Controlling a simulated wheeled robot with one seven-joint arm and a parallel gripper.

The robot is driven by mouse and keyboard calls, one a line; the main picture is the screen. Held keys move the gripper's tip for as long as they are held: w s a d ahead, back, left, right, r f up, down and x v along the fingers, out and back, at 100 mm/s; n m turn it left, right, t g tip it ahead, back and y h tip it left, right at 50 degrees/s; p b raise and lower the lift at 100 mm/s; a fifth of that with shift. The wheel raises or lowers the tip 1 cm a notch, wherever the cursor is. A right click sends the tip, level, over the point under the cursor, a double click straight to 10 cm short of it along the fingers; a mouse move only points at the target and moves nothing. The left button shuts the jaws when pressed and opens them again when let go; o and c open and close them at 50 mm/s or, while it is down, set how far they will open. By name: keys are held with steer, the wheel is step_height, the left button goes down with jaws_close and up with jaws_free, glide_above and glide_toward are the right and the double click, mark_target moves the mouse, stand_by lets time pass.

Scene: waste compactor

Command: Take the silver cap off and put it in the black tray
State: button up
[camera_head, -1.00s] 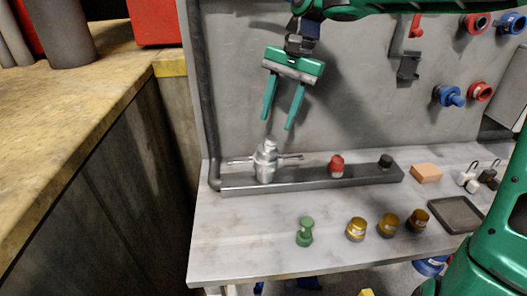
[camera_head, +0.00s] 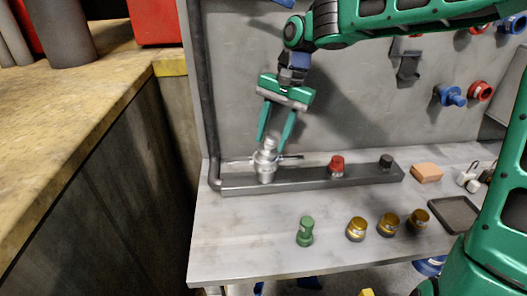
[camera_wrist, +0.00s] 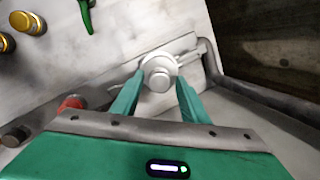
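The silver cap (camera_head: 267,150) sits upright on the left end of the grey rail, with thin bars sticking out at both sides. It also shows in the wrist view (camera_wrist: 159,76), between the fingertips. My gripper (camera_head: 275,139) points down just above it, fingers apart on either side of its top. In the wrist view my gripper (camera_wrist: 154,84) is open and no contact with the cap can be made out. The black tray (camera_head: 456,214) lies empty at the right of the bench, partly hidden by my arm.
The rail (camera_head: 300,178) also carries a red cap (camera_head: 337,166) and a black knob (camera_head: 386,161). A green piece (camera_head: 305,231) and several gold caps (camera_head: 357,229) stand in front. An orange block (camera_head: 427,173) lies right. A grey panel (camera_head: 350,110) rises behind. The bench's front left is clear.

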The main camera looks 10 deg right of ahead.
mark_target(272, 138)
steer(key=c, duration=0.8)
steer(key=shift+r, duration=2.65)
steer(key=shift+s+a, duration=0.1)
